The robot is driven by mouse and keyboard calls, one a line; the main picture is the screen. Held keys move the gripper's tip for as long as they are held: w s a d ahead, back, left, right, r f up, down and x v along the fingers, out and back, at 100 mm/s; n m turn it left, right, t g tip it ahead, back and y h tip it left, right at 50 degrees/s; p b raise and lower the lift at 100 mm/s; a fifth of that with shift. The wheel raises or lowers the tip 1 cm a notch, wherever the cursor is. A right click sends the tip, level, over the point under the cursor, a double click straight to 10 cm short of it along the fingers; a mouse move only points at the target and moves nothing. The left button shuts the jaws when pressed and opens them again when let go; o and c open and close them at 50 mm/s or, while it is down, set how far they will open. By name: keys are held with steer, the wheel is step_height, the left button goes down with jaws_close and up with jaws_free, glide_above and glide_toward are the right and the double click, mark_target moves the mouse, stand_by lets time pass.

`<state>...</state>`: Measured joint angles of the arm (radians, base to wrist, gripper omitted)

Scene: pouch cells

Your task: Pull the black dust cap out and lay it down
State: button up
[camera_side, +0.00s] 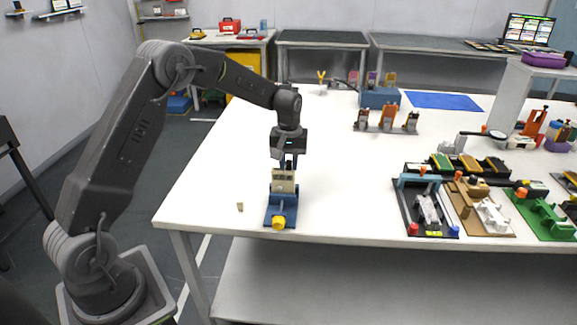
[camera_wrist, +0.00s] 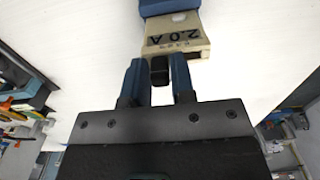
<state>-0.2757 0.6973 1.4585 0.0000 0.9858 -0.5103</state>
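The black dust cap (camera_wrist: 159,71) sits between my fingertips at the near edge of a beige block marked "2.0 A" (camera_wrist: 174,41). In the side view, my gripper (camera_side: 289,162) points straight down over the beige block (camera_side: 284,182), which stands upright in a blue fixture (camera_side: 271,212) with a yellow knob (camera_side: 278,223). The cap still appears to meet the block's edge. Its seat is hidden.
A small tan piece (camera_side: 240,207) lies on the white table (camera_side: 215,175) left of the fixture, with bare table around it. Several fixtures stand to the right, the nearest a dark one (camera_side: 425,207). A blue mat (camera_side: 443,101) lies farther back.

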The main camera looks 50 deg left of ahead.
mark_target(289, 160)
jaws_close()
steer(key=shift+r, duration=3)
steer(key=shift+r, duration=0.15)
steer(key=shift+r, duration=1.85)
